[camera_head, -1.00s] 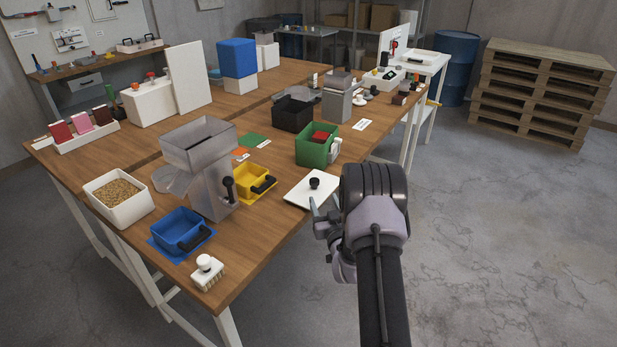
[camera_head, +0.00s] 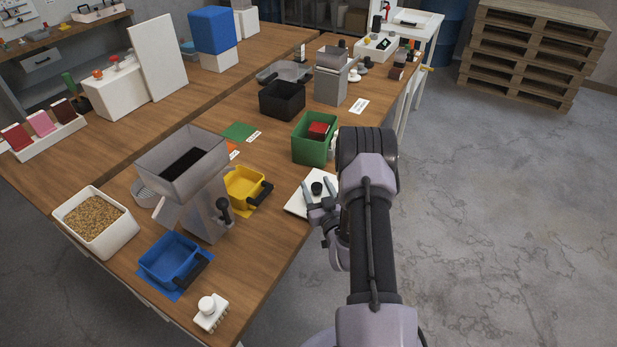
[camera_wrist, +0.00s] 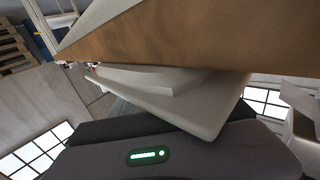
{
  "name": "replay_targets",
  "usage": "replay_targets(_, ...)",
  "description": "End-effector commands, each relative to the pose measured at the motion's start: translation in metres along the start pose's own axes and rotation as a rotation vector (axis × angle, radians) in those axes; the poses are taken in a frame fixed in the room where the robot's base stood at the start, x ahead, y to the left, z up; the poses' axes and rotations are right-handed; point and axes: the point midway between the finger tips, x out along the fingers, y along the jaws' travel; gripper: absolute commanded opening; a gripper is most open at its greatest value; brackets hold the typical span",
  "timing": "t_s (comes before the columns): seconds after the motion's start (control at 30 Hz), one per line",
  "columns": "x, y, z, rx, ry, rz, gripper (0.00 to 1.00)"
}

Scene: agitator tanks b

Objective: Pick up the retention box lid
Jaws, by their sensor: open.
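The lid is a flat white square plate (camera_head: 295,204) with a short black knob (camera_head: 317,187), lying near the table's right edge in the head view. My arm hides the lid's right part. The wrist view shows a white slab (camera_wrist: 180,105), which looks like the lid, close to my gripper's body; no fingertips show there.
A green box (camera_head: 301,146) with a red item inside stands just behind the lid. A yellow bin (camera_head: 243,187) and a grey hopper machine (camera_head: 205,215) stand to the left. A blue bin (camera_head: 160,268) is nearer. Bare wood lies in front of the lid.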

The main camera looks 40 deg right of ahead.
Motion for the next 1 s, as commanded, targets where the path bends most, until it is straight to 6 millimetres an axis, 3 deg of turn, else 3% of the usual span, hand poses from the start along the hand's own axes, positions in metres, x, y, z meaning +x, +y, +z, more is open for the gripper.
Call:
replay_targets(0.27,-0.003,0.0,0.001,0.0,0.0,0.0,0.55)
replay_targets(0.57,-0.003,0.0,0.001,0.0,0.0,0.0,0.0)
replay_targets(0.87,-0.003,0.0,-0.001,0.0,0.0,0.0,0.0)
replay_targets(1.0,-0.003,0.0,-0.012,-0.001,0.001,0.0,0.0)
